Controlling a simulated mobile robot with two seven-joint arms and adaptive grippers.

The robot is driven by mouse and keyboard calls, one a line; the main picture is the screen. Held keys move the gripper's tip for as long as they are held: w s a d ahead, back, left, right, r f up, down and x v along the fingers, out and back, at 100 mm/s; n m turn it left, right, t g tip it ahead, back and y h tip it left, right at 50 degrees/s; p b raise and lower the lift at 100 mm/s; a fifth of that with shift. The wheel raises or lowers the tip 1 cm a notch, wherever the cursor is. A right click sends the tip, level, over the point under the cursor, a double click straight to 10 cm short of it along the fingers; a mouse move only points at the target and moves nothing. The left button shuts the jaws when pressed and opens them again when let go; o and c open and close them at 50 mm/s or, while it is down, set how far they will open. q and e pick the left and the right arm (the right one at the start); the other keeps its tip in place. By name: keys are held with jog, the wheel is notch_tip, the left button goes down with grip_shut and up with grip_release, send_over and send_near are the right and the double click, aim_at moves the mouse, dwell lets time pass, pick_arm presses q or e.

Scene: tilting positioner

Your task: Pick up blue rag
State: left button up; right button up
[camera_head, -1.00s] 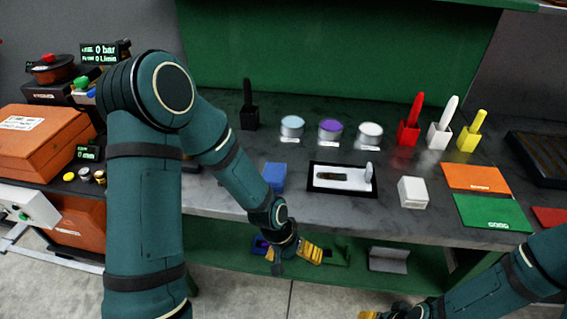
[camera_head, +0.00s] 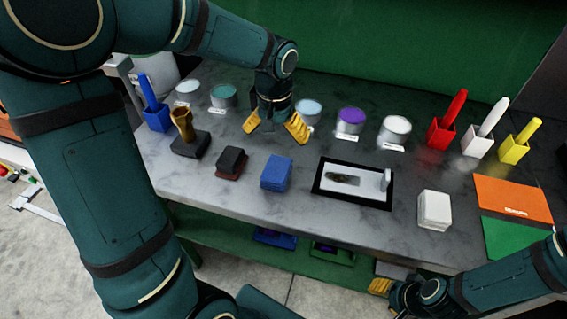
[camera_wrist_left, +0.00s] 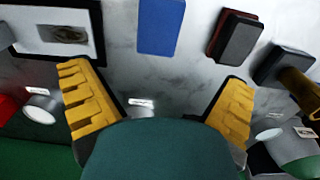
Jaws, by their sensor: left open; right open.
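The blue rag (camera_head: 277,173) is a small blue block-like stack lying on the grey table in front of my left gripper. In the left wrist view the blue rag (camera_wrist_left: 161,25) shows at the top middle, beyond the fingertips. My left gripper (camera_head: 274,127) is over the table behind the rag, its yellow fingers spread apart and empty; it also shows in the left wrist view (camera_wrist_left: 157,78). My right gripper (camera_head: 382,288) is low at the table's front edge, open and partly hidden by its own arm.
A black and red block (camera_head: 231,163) lies left of the rag, and a black-framed tray (camera_head: 352,203) lies right of it. A white block (camera_head: 434,210) is further right. Paint tins, including a purple one (camera_head: 350,122), and coloured holders stand behind. Bare table surrounds the rag.

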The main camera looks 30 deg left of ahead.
aim_at(277, 167)
pick_arm(q)
jog(key=f, duration=0.2)
jog(key=f+b, duration=0.1)
jog(key=f, duration=0.2)
jog(key=f+b, duration=0.1)
jog(key=f, duration=0.2)
jog(key=shift+s, duration=0.3)
notch_tip(277, 167, down, 5)
jog(key=shift+d+f+b, duration=0.15)
jog(key=shift+b, duration=0.65)
jog(key=c, duration=1.1)
jog(key=shift+c, duration=0.2)
